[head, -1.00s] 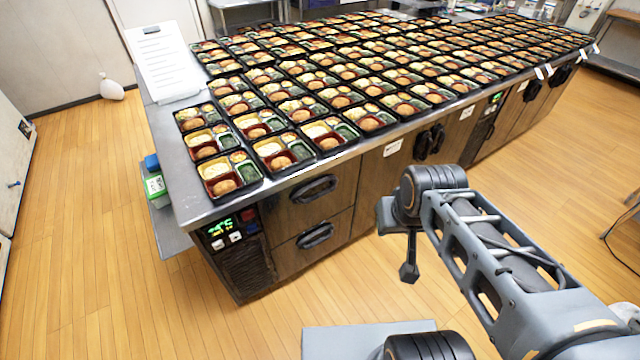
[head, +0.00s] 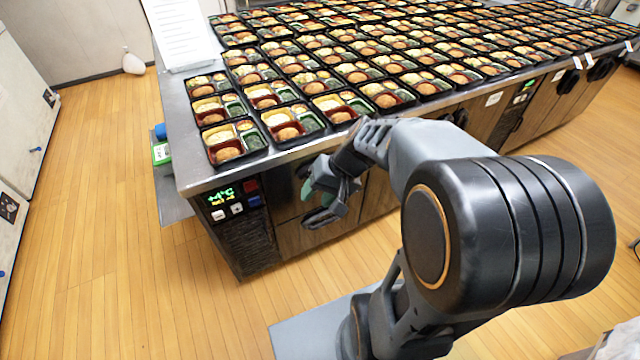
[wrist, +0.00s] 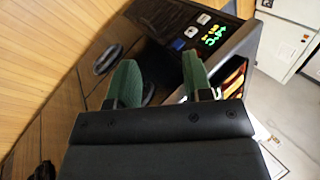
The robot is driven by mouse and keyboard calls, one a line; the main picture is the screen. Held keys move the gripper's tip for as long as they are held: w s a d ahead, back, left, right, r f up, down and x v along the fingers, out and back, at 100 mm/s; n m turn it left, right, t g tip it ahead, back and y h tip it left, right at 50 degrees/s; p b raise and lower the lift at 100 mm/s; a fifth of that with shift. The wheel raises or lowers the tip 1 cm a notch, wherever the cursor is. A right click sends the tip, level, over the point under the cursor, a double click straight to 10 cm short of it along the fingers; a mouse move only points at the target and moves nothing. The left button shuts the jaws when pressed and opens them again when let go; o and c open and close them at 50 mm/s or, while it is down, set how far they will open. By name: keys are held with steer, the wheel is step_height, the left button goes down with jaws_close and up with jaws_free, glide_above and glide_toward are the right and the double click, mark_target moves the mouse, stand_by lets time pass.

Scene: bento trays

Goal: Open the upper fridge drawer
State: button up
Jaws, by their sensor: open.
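The upper fridge drawer (head: 283,190) is a dark panel under the steel counter, right of the control panel, and it looks closed. My gripper (head: 312,192) is in front of it, hiding its handle in the head view. In the wrist view my gripper (wrist: 160,78) is open, with two green fingers apart. A dark handle, apparently the upper drawer's handle (wrist: 149,93), shows partly between them, close to the left finger. I cannot tell whether they touch. The lower drawer (head: 292,240) is below, its handle (wrist: 107,58) clear in the wrist view.
The counter (head: 182,165) carries many black bento trays (head: 238,142) and a white sheet (head: 182,35). A control panel (head: 232,203) with a green display is left of the drawers. Open wooden floor (head: 110,240) lies to the left.

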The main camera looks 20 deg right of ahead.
steer(key=w+d+f+m+t+y+b, duration=0.1)
steer(key=w+d+f+m+t+b, duration=0.45)
steer(key=d+f, duration=0.45)
steer(key=w+d+f+m+t+y+b, duration=0.1)
steer(key=w+d+f+m+t+b, duration=0.3)
steer(key=w+d+f+t, duration=0.4)
steer(key=shift+g, duration=0.65)
steer(key=shift+w+d+f+x, duration=0.1)
steer(key=shift+d+f+x, duration=0.15)
steer(key=shift+x, duration=1.8)
steer(key=shift+w+d+f+x, duration=0.15)
steer(key=shift+f+x, duration=0.2)
steer(key=shift+x, duration=1.7)
steer(key=shift+s+d+f+x, duration=0.1)
steer(key=shift+d+f+x, duration=0.15)
steer(key=shift+x, duration=1.8)
steer(key=shift+c, duration=0.3)
jaws_close()
